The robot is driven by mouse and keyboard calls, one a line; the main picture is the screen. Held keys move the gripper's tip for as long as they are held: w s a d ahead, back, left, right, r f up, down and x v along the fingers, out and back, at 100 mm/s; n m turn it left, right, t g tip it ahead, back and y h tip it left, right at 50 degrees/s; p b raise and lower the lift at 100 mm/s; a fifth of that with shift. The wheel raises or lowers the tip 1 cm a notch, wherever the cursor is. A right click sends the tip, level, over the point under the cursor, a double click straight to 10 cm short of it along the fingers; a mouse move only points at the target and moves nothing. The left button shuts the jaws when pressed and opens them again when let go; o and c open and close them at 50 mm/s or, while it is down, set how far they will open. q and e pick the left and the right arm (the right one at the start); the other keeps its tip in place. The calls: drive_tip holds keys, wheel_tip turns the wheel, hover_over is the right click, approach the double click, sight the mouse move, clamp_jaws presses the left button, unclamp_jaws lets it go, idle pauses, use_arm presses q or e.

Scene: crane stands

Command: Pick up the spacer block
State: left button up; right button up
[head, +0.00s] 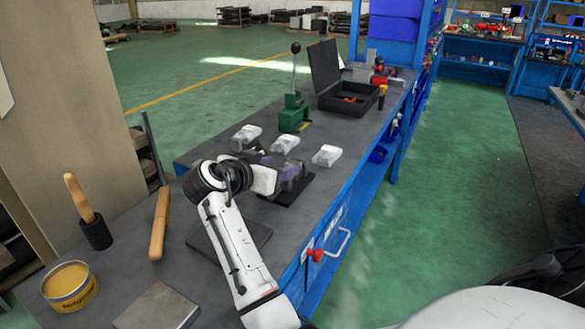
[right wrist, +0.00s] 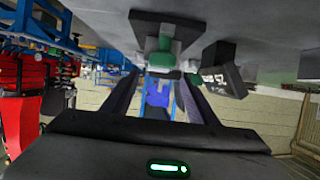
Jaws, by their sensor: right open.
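My right gripper (head: 290,174) hangs over the grey workbench, near the white wrapped packs, and partly overlaps a dark flat plate (head: 285,193) beneath it. In the right wrist view, its two dark fingers (right wrist: 160,98) stand apart with nothing held between them. I cannot tell for sure which thing is the spacer block. A flat grey block (head: 158,308) lies at the bench's near edge, and a dark block (right wrist: 222,66) shows beside the fingers in the right wrist view. My left gripper is not in view.
White packs (head: 285,144) lie around the gripper. Behind them stand a green lever press (head: 294,118) and an open black case (head: 345,95). The bench's blue edge (head: 325,215) drops to open floor at right.

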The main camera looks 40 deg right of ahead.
sight(291, 164)
drive_tip(key=p+x, duration=0.1)
drive_tip(key=x, duration=0.3)
drive_tip(key=shift+s+d+f, duration=0.15)
drive_tip(key=shift+d, duration=0.05)
drive_tip(key=shift+d+f, duration=0.2)
drive_tip(key=shift+d, duration=0.05)
drive_tip(key=shift+r, duration=0.1)
drive_tip(key=c, duration=1.3)
